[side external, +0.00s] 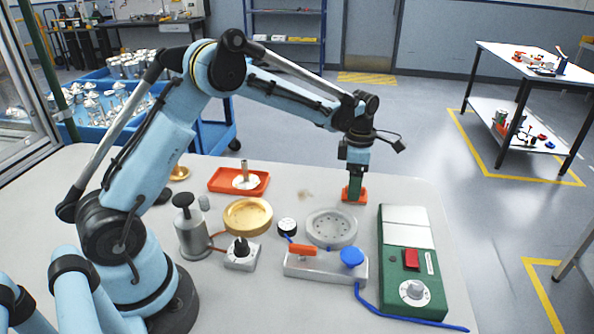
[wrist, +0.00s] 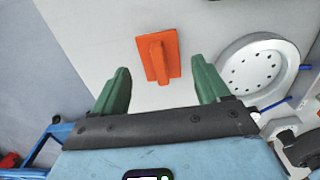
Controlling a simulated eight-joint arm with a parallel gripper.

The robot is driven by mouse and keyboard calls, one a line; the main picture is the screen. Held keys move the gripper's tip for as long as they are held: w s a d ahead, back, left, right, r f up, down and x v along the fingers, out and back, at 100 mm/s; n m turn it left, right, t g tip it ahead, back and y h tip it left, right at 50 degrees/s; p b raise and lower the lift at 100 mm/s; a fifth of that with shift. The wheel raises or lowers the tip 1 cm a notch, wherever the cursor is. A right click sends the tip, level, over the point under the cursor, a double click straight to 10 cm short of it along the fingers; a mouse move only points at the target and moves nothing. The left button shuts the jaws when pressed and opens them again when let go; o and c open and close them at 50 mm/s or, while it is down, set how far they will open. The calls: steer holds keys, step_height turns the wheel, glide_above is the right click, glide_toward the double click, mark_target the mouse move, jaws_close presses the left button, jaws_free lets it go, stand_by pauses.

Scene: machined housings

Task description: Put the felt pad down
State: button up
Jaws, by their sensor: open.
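The felt pad, which I take to be the orange square plate with a raised orange grip, lies flat on the pale tabletop in the wrist view (wrist: 172,68). In the side view the pad (side external: 347,197) is at the far side of the table, partly hidden by my gripper. My gripper (side external: 355,188) points down right at it. In the wrist view the green fingers of my gripper (wrist: 159,68) are spread wide, one on each side of the grip, with a gap to it on both sides. Whether the fingertips touch the plate I cannot tell.
A grey round perforated dish (side external: 332,228) stands close in front of the pad. A green box with a red switch (side external: 411,258) is at the right. An orange tray (side external: 238,181) and gold dish (side external: 248,215) stand to the left. The table's far edge is near the pad.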

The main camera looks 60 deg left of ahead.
steer(key=s+d+r+m+t, duration=0.1)
steer(key=s+r+m, duration=0.25)
steer(key=r, duration=0.35)
steer(key=s+d+r+m+t, duration=0.1)
steer(key=s+r+m, duration=0.1)
steer(key=r+m, duration=0.35)
steer(key=s+d+f+m+t, duration=0.1)
steer(key=s+m+t, duration=0.4)
steer(key=s+m, duration=1)
steer(key=d+m, duration=0.1)
steer(key=m, duration=0.2)
steer(key=shift+s+d, duration=0.15)
steer(key=shift+s, duration=0.05)
steer(key=shift+f, duration=0.1)
steer(key=shift+o, duration=0.5)
